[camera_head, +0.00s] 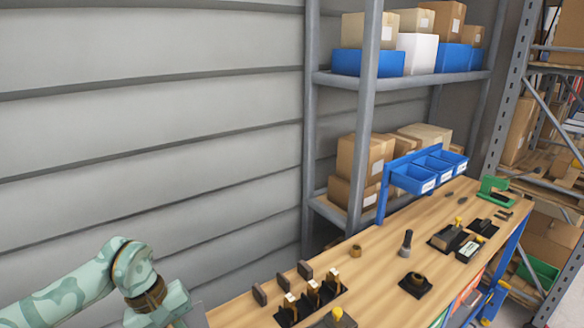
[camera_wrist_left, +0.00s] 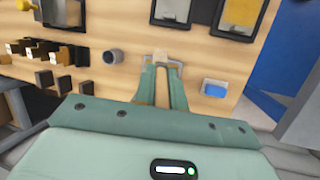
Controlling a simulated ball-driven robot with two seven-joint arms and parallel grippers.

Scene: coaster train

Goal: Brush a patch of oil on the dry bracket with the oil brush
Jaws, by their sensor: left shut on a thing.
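A thin grey outline shows around the fingertips, too small to identify. In the head view my left arm comes in at the lower left, and its fingers are out of frame. Several brass-coloured upright pieces on dark bases (camera_head: 312,292) stand on the bench; I cannot tell whether one is the dry bracket. My right gripper is in neither view.
The wooden bench (camera_head: 378,262) runs along a grey wall. Blue bins (camera_head: 413,180) and a shelf rack are behind. A blue block (camera_wrist_left: 215,89) lies right of the fingers.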

